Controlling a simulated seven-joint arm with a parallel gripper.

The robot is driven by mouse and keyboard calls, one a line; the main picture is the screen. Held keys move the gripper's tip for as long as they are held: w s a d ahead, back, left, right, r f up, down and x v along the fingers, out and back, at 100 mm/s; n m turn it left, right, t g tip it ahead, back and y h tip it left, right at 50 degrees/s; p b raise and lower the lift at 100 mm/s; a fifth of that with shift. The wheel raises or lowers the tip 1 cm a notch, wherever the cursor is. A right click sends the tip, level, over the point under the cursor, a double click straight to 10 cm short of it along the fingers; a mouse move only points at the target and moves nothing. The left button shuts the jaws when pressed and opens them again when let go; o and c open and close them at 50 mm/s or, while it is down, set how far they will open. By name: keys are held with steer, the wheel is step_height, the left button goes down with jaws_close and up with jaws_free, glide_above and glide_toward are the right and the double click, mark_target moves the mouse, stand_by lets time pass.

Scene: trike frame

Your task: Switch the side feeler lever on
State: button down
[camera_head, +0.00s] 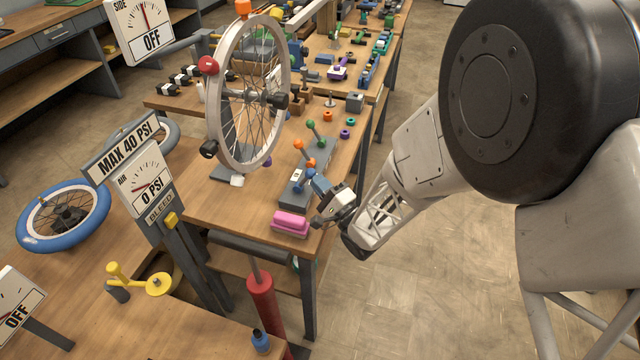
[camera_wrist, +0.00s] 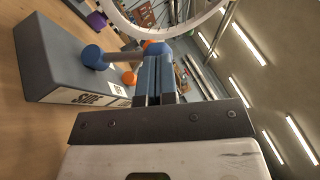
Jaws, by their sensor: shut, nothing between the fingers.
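The side feeler lever, with a blue ball pivot (camera_wrist: 93,57) and a grey shaft, stands on a grey box (camera_wrist: 60,60) marked "SIDE" in the wrist view. Its blue knob end (camera_wrist: 157,48) shows just beyond my fingertips. In the head view the lever (camera_head: 297,187) is partly hidden by my gripper (camera_head: 318,186). My gripper also shows in the wrist view (camera_wrist: 155,72), its blue fingers shut and empty, close beside the lever's knob. I cannot tell whether they touch. The SIDE gauge (camera_head: 145,30) reads OFF.
An orange lever (camera_head: 305,154) and a green lever (camera_head: 316,134) stand farther back in the same row. A pink block (camera_head: 290,223) lies in front of the box. A spoked wheel (camera_head: 222,120) stands to the left. Open floor lies right of the bench.

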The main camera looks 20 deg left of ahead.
steer(key=shift+a+r+n+g+h, duration=0.9)
steer(key=shift+n+h, duration=0.1)
steer(key=a+h, duration=0.1)
steer(key=a+r+n+g+h, duration=0.1)
steer(key=shift+a+h, duration=0.1)
steer(key=shift+h, duration=0.2)
steer(key=shift+a+r+n+g+h, duration=0.25)
steer(key=shift+a+n+g+h, duration=0.35)
steer(key=shift+a+h, duration=0.35)
steer(key=shift+a+n+h, duration=0.3)
steer(key=shift+a+h, duration=0.3)
steer(key=shift+h, duration=0.25)
steer(key=shift+a, duration=0.25)
steer(key=shift+a+f, duration=0.1)
steer(key=shift+a, duration=0.35)
steer(key=shift+d, duration=0.1)
steer(key=r+v, duration=0.1)
steer(key=v, duration=1.3)
steer(key=shift+a+r, duration=0.2)
steer(key=shift+a, duration=0.2)
